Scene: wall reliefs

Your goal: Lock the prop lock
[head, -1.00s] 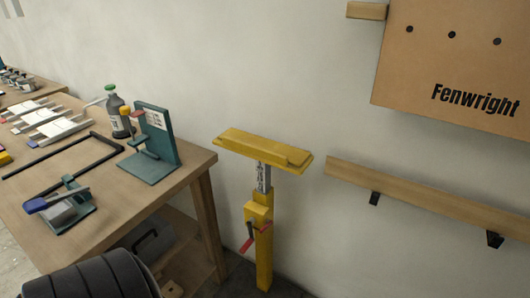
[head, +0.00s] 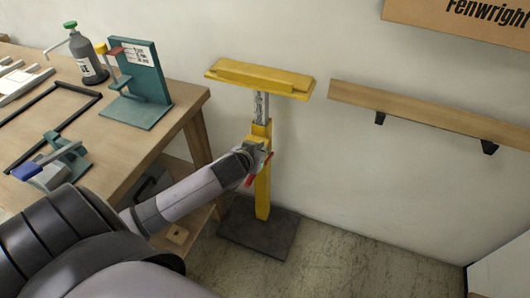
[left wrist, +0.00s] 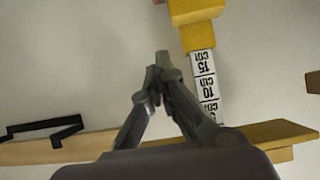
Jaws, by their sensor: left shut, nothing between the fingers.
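The yellow prop (head: 262,190) stands upright on a dark base plate (head: 258,228) against the wall. Its wide yellow head (head: 260,78) tops a scaled inner post (head: 261,107). A red handle (head: 250,182) on the sleeve shows below my left gripper (head: 262,153), which is in front of the sleeve and hides much of the lock area. In the left wrist view my gripper (left wrist: 158,62) is shut and empty, left of the scaled post (left wrist: 203,78) and the yellow sleeve (left wrist: 195,10). Whether it touches the prop I cannot tell. My right gripper is out of view.
A workbench (head: 180,110) stands left of the prop, with a green stand (head: 138,85), a grey bottle (head: 86,55) and a blue-handled clamp (head: 50,165). A wooden wall rail (head: 430,115) is at right. The floor at right is clear.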

